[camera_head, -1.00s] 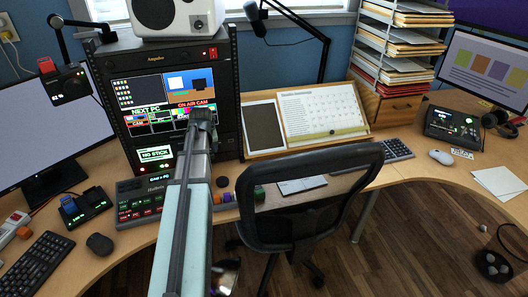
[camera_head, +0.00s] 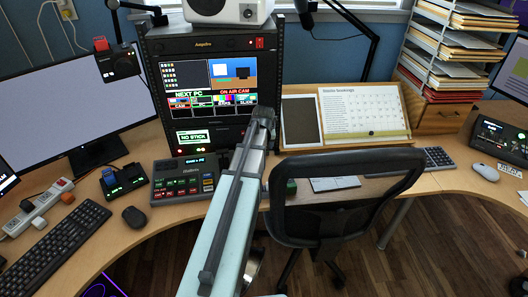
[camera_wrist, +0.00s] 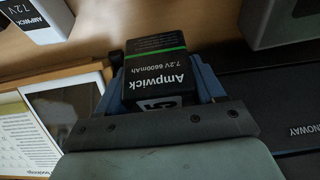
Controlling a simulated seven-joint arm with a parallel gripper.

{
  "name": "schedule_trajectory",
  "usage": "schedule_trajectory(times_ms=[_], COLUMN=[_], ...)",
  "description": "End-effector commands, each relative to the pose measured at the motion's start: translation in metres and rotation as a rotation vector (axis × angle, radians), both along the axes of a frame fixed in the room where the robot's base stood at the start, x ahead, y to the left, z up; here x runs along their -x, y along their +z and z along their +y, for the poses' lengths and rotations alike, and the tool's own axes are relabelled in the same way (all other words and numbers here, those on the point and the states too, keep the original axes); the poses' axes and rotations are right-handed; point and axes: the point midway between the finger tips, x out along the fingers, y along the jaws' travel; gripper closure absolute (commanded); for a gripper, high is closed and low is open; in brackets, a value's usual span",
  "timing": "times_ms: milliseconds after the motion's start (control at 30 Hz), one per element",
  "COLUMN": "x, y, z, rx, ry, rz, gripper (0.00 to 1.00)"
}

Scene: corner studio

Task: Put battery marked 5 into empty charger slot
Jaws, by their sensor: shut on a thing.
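My gripper (camera_wrist: 158,76) shows in the wrist view, its blue fingers closed on the two sides of a black battery (camera_wrist: 156,62). The battery has a green stripe and reads "Ampwick 7.2V 6600mAh"; a white label at its near end is partly hidden, and its number is hard to read. In the head view my arm hides the gripper and battery. A black charger (camera_head: 126,190) with green lights stands on the desk at left. A blue battery (camera_head: 109,177) sits in its left part; whether its right part is empty is hard to tell.
A control panel (camera_head: 181,190) stands right of the charger, a mouse (camera_head: 134,217) and keyboard (camera_head: 62,238) in front. A power strip (camera_head: 38,207) lies left. A chair (camera_head: 345,190) stands at the desk. Another Ampwick battery (camera_wrist: 38,20) shows in the wrist view.

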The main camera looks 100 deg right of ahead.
Motion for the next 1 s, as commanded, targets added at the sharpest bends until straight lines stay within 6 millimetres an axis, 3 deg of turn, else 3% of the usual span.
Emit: schedule_trajectory(times_ms=[400, 800, 833, 1000], x=[0.0, 0.0, 0.0, 0.0], y=[-0.038, -0.042, -0.042, -0.042], z=[0.0, 0.0, 0.0, 0.0], rx=[0.001, 0.001, 0.0, 0.001], ry=[0.0, 0.0, 0.0, 0.0], rz=[0.0, 0.0, 0.0, 0.0], gripper=[0.74, 0.74, 0.31, 0.15])
